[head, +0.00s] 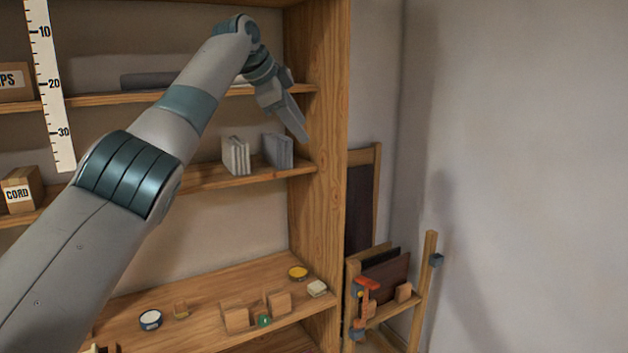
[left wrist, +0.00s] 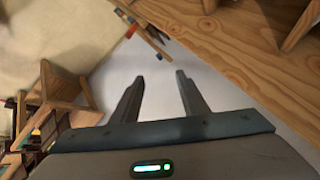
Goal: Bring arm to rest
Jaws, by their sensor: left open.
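My left arm reaches in from the left in the head view, raised in front of a wooden shelf unit (head: 325,190). My left gripper (head: 304,136) points down and to the right near the unit's right side panel. In the left wrist view its two fingers (left wrist: 158,82) stand apart with nothing between them. A pale floor or wall area shows beyond them. My right gripper is in neither view.
White books (head: 236,156) and grey books (head: 278,151) stand on the middle shelf. A wooden rack (head: 427,285) stands at right; the wall beyond is bare.

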